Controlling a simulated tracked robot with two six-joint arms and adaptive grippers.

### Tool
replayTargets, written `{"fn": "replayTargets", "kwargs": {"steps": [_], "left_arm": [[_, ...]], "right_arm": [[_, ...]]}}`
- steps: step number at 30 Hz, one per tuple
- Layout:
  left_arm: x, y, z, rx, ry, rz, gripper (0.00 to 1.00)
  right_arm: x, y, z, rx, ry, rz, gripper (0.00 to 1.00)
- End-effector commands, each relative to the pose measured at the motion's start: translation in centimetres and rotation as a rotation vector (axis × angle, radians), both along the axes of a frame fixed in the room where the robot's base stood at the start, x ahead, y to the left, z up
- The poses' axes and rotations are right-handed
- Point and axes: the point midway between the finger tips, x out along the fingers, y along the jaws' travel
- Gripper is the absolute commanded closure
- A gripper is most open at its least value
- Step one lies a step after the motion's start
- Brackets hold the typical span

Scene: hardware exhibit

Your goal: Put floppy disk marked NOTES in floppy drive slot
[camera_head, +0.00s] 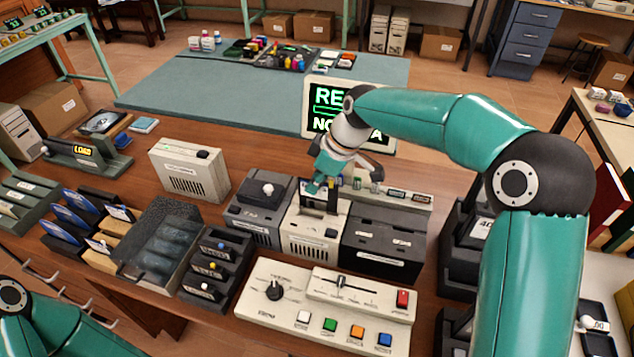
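My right gripper (345,187) is over the white floppy drive unit (308,238) in the middle of the table. Its fingers look spread apart, with one teal tip on each side. Between them a dark upright piece (333,200) stands at the top of the white unit; I cannot tell whether it is a floppy disk or part of the drive. No label reading NOTES is legible on any disk. Blue disks (70,215) stand in a rack at the left. My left arm shows at the lower left, but its gripper is out of view.
Dark units (260,208) (383,245) flank the white one. A control panel (325,305) with a knob, slider and coloured buttons lies in front. A monitor (318,97) with green text stands behind, partly hidden by my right arm.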

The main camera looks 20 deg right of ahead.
Motion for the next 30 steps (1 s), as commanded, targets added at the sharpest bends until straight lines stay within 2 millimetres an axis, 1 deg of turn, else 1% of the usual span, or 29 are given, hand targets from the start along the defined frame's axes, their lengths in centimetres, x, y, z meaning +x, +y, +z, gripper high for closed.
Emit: {"fn": "replayTargets", "kwargs": {"steps": [30], "left_arm": [[0.0, 0.0, -3.7, 0.0, 0.0, 0.0, 0.6]], "right_arm": [[0.0, 0.0, -4.5, 0.001, 0.001, 0.0, 1.0]]}}
